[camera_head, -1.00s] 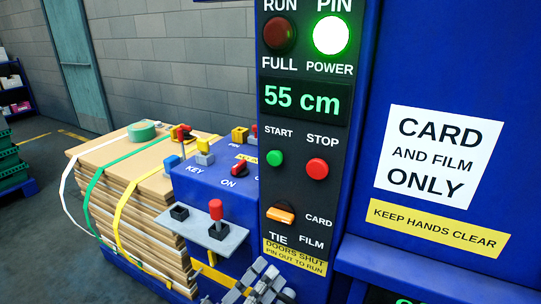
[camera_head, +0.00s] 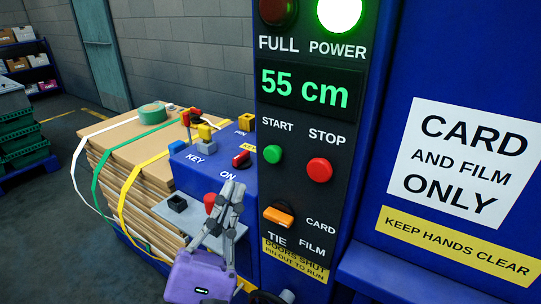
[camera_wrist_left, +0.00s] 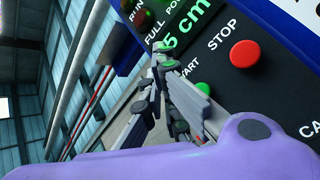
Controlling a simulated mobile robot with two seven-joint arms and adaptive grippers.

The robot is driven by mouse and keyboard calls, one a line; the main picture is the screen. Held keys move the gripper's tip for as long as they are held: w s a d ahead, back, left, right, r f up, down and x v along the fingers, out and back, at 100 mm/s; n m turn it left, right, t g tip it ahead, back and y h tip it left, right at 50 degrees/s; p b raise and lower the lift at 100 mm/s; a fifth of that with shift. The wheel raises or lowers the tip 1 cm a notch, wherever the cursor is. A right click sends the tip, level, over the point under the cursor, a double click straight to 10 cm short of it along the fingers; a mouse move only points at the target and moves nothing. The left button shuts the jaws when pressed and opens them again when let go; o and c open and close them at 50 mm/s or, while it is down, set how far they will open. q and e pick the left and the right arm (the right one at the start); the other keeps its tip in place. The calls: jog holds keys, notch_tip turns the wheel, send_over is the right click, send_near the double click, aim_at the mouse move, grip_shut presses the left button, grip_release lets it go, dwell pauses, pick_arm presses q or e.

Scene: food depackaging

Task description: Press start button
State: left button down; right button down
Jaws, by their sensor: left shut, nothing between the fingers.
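The green start button (camera_head: 272,154) sits under the START label on the black control panel (camera_head: 310,130). The red stop button (camera_head: 319,170) is to its right. My left gripper (camera_head: 234,186) is shut and empty, with its fingers pointing up, to the left of and below the start button in the head view. In the left wrist view, the fingertips (camera_wrist_left: 160,50) are near the START label, and the green button (camera_wrist_left: 203,88) shows partly behind the fingers. The red button (camera_wrist_left: 244,53) is clear to the right. I cannot see contact with the start button. The right gripper is not in view.
An orange TIE switch (camera_head: 278,216) is below the buttons. A blue console (camera_head: 215,165) with a key, a red switch (camera_head: 241,159) and a red-topped lever (camera_head: 210,203) is to the left. Strapped cardboard (camera_head: 120,165) stands behind it.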

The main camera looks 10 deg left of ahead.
aim_at(274, 154)
pick_arm(q)
jog(key=w+d, duration=0.3)
jog(key=w, duration=0.5)
jog(key=shift+w, duration=0.2)
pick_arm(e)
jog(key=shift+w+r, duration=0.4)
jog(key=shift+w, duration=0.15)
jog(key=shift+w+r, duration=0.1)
pick_arm(q)
jog(key=shift+w, duration=0.1)
dwell(0.8)
jog(key=shift+w+d, duration=0.15)
jog(key=shift+w, duration=0.15)
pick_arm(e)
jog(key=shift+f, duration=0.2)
